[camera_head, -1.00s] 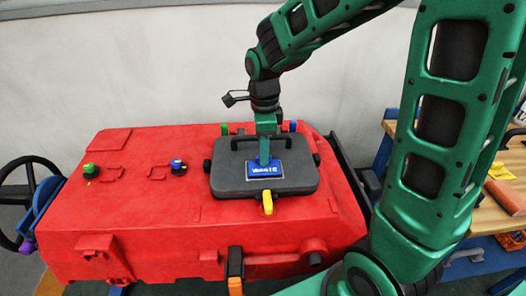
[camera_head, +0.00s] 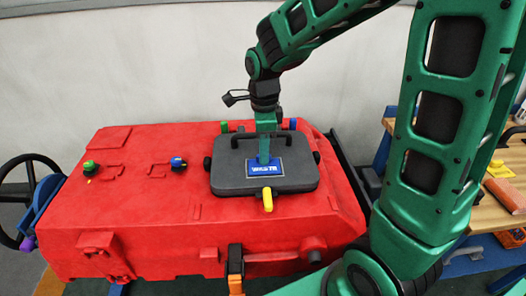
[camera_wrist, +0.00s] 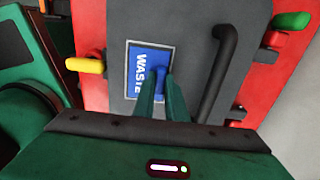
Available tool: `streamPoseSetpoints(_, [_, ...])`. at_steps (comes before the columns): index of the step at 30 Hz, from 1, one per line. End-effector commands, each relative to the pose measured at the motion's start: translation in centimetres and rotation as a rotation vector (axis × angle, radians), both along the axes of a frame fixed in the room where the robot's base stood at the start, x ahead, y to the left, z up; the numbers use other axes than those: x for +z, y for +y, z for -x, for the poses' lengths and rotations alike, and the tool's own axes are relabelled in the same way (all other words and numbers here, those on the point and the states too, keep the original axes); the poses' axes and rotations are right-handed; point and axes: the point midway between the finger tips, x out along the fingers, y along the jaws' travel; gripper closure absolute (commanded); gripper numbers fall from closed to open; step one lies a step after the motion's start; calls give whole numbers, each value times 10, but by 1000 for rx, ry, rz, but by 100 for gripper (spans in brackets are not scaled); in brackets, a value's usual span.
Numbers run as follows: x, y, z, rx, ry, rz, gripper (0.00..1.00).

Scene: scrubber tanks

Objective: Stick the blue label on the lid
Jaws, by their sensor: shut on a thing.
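The blue label (camera_head: 260,169) bears white "WASTE" lettering, also seen in the wrist view (camera_wrist: 139,80). It appears over the pale-bordered rectangle on the dark grey lid (camera_head: 235,178), roughly lined up with that border. My gripper (camera_head: 264,161) points down from above and is shut on the label's small blue tab, which shows between the fingers in the wrist view (camera_wrist: 160,74). Fingers and tab hide part of the lettering. I cannot tell whether the label's back fully touches the lid.
The lid sits on a red tank (camera_head: 130,220). A black handle (camera_wrist: 219,75) stands beside the label. A yellow latch (camera_head: 267,199), a green latch (camera_wrist: 291,20) and black knobs ring the lid. A wooden workbench (camera_head: 485,225) stands at the right.

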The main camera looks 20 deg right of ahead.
Motion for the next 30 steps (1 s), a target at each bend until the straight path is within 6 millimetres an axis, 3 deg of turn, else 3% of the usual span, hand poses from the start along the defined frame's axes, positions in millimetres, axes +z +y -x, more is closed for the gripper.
streamPoseSetpoints(11, [2, 0, 0, 0, 0, 0, 100])
streamPoseSetpoints(12, [2, 0, 0, 0, 0, 0, 79])
streamPoseSetpoints(14, [2, 0, 0, 0, 0, 0, 67])
streamPoseSetpoints(20, [2, 0, 0, 0, 0, 0, 67])
streamPoseSetpoints(23, [2, 0, 0, 0, 0, 0, 48])
streamPoseSetpoints(30, [2, 0, 0, 0, 0, 0, 48])
